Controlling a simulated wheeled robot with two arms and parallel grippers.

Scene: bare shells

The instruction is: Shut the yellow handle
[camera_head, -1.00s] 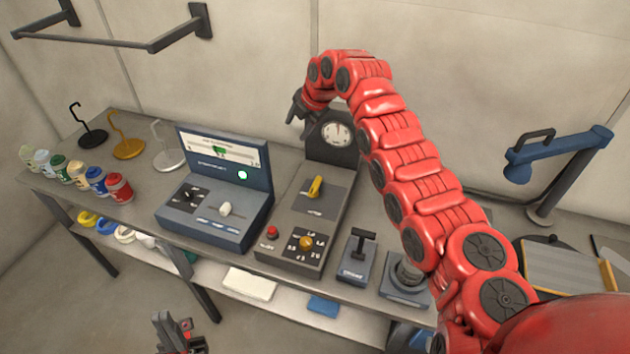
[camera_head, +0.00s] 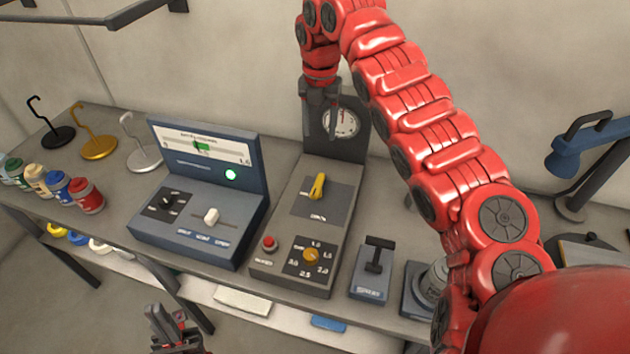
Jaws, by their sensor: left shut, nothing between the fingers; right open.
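The yellow handle (camera_head: 317,187) is a small lever on the sloped dark plate of a grey control box (camera_head: 283,238) on the bench. It points up and slightly right in the picture. My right gripper (camera_head: 321,132) hangs fingers down above the back of that box, in front of its round gauge (camera_head: 343,122). It is open, empty and apart from the yellow handle. My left gripper (camera_head: 164,322) is at the bottom edge, in front of the bench, shut and empty.
The same box has a red button (camera_head: 269,243) and an orange-yellow knob (camera_head: 311,255). Paint jars (camera_head: 86,196) and hook stands (camera_head: 98,145) are further left.

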